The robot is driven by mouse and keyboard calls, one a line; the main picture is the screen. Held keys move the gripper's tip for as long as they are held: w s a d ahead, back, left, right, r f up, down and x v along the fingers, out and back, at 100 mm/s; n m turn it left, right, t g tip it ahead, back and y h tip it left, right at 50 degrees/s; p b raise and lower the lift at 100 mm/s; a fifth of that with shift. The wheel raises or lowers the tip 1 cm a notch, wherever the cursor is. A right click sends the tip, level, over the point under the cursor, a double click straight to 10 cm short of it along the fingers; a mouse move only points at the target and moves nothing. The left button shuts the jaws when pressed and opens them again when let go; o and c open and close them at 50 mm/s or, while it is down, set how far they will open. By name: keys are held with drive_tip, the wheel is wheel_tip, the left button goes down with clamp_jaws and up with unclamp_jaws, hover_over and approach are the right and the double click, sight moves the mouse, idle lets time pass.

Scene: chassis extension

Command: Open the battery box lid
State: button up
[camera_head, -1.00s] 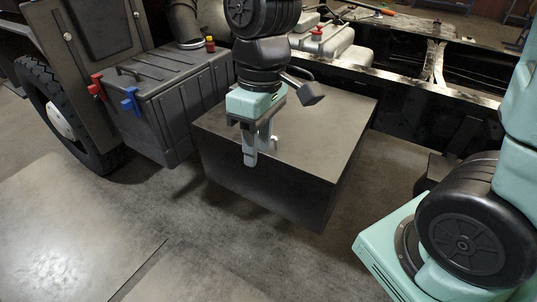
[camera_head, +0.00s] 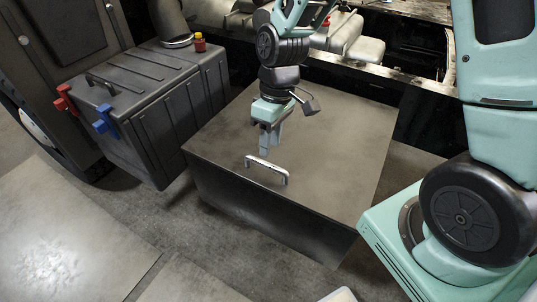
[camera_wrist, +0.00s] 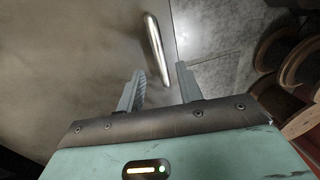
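The battery box (camera_head: 330,165) is a wide dark box with a flat grey-brown lid, which lies shut. A silver bar handle (camera_head: 267,170) stands near the lid's front edge; it also shows in the wrist view (camera_wrist: 156,45). My gripper (camera_head: 269,154) points down over the lid, just behind the handle in the head view. In the wrist view my gripper (camera_wrist: 160,69) has its two fingers apart. The handle's near end appears between them, but I cannot tell whether it lies at fingertip depth. Nothing is held.
A ribbed dark box (camera_head: 155,115) with red (camera_head: 66,98) and blue (camera_head: 105,122) fittings stands left of the battery box. A chassis rail (camera_head: 395,75) runs behind. The floor (camera_head: 200,245) in front is clear, with a flat plate (camera_head: 65,225) at left.

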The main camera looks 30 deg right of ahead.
sight(268, 163)
drive_tip(key=f, duration=0.4)
drive_tip(key=shift+s+a+f, duration=0.3)
drive_tip(key=shift+a+f, duration=0.1)
clamp_jaws()
